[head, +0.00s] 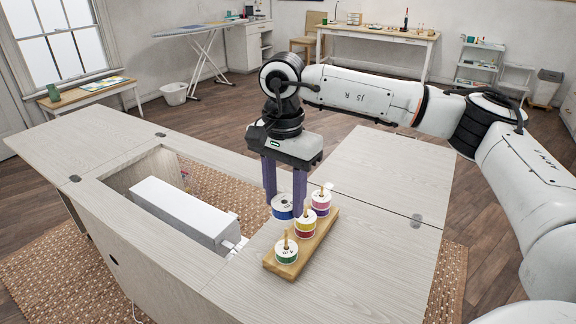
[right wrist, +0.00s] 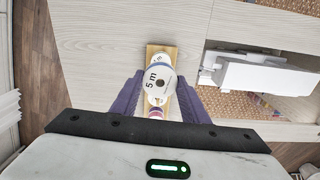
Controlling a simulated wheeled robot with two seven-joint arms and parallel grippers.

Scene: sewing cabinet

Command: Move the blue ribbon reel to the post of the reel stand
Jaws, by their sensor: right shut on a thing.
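The blue ribbon reel (head: 281,208), white on top with a blue edge, is between the purple fingers of my right gripper (head: 284,205). In the right wrist view the gripper (right wrist: 160,92) is shut on the reel (right wrist: 153,79), whose white face reads "5 m". The wooden reel stand (head: 278,268) lies on the cabinet top, just right of the reel in the head view. Its posts carry a green reel (head: 286,255), a magenta and yellow stack (head: 305,225) and a purple and yellow stack (head: 320,205). The reel's height above the stand is hard to tell. My left gripper is out of view.
A white sewing machine (head: 185,212) sits in the cabinet opening left of the stand. The right cabinet leaf (head: 385,170) is clear. A side table (head: 385,35) and an ironing board (head: 198,30) stand far back.

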